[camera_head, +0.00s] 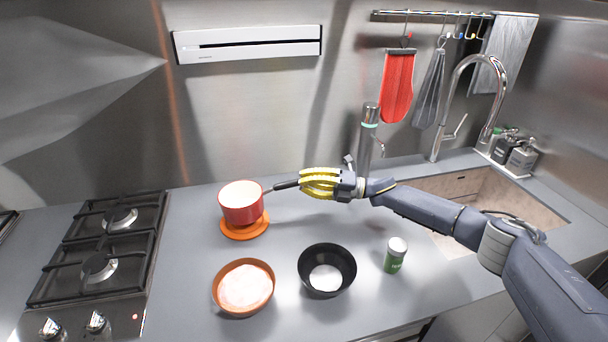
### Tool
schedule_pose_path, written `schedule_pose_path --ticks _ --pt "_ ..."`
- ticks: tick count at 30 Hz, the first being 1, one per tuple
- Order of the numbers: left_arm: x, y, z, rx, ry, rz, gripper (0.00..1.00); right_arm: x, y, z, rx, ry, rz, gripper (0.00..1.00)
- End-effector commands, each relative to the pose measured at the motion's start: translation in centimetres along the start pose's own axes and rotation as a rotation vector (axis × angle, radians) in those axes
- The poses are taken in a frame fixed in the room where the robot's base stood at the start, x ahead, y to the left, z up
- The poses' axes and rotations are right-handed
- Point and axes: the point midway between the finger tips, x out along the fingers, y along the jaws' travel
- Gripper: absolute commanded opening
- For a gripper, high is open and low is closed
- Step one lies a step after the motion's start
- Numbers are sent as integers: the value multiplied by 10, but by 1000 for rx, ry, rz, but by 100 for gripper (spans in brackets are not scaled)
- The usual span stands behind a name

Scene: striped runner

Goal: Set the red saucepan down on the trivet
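The red saucepan (242,205), white inside, is upright at the left middle of the counter. Its dark handle (284,186) points right. The orange trivet (245,233) shows under and in front of the pan. The pan overlaps it in the picture; I cannot tell whether its base touches the trivet or hangs just above. My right gripper (318,184), with yellow fingers, is shut around the far end of the handle, to the right of the pan. The handle's end is hidden by the fingers. My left gripper is not in view.
An orange bowl with pale contents (243,311) and a black bowl (327,252) stand in front. A green can (395,256) is to their right. A gas hob (100,266) is at left, a sink (484,190) with a tall tap (447,100) at right.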

Motion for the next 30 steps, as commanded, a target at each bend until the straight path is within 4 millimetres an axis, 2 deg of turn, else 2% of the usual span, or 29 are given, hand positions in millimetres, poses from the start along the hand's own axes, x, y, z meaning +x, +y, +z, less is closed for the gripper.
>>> schedule_pose_path --ticks 12,30 --pt "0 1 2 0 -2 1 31 -1 -26 -8 1 -1 5 0" --pt "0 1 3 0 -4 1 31 -2 -32 -10 0 -1 4 0"
